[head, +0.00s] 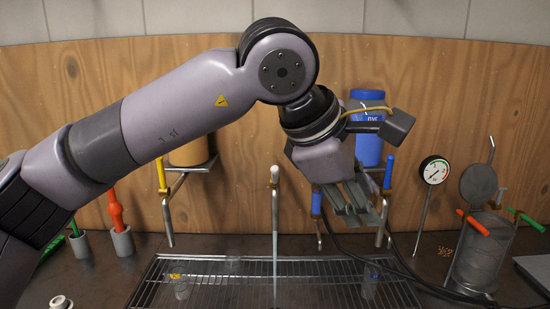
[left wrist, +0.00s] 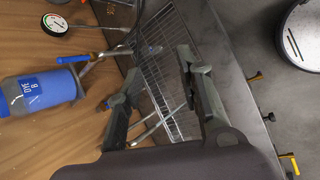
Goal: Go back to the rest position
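My left arm reaches in from the left across the head view. Its gripper (head: 350,203) hangs in front of the wooden back wall, above the right part of a wire rack (head: 320,272). In the left wrist view the two fingers of this gripper (left wrist: 158,76) stand apart with nothing between them. A blue container (head: 369,140) on the wall is partly hidden behind the wrist; it also shows beside the fingers in the left wrist view (left wrist: 72,85). My right gripper is in neither view.
Pipes with blue and yellow handles stand near the gripper, and a thin pipe (head: 275,230) rises mid-rack. An orange container (head: 190,153) is partly behind my arm. Small clear cups are under or on the rack.

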